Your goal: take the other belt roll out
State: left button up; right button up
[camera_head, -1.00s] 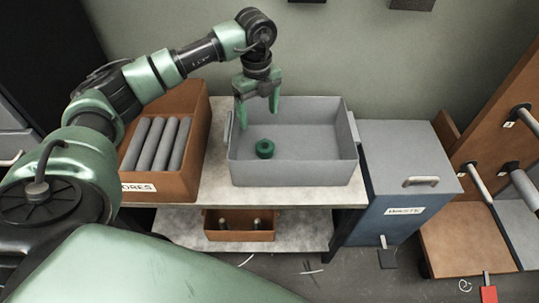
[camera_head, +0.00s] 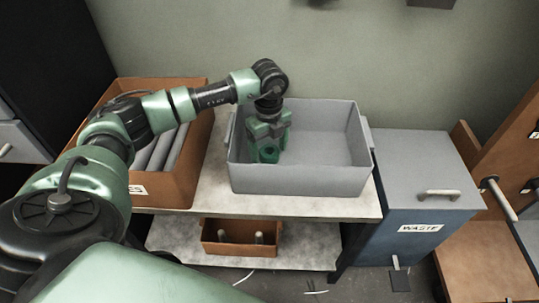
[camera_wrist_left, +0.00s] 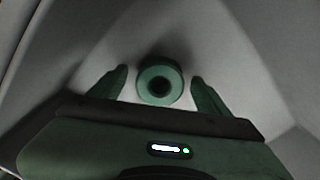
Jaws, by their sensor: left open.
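A green belt roll (camera_head: 269,154) with a hole through its middle lies in the grey bin (camera_head: 310,180) on the table. It is the only roll I see in the bin. In the left wrist view the roll (camera_wrist_left: 159,82) sits between the two fingers, with a gap on each side. My left gripper (camera_head: 269,145) is down inside the bin, open, with its fingers around the roll and not closed on it. It also shows in the left wrist view (camera_wrist_left: 159,88). My right gripper is not in view.
An orange box (camera_head: 190,180) with grey cylinders stands left of the bin, partly behind my arm. A blue waste box (camera_head: 425,185) with a handled lid stands right. A small orange tray (camera_head: 222,241) with pegs sits on the lower shelf. An orange panel with pegs is at far right.

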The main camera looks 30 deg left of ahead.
pick_arm(q)
jog(key=shift+f, duration=0.25)
jog(key=c, duration=1.5)
jog(key=shift+r, duration=0.15)
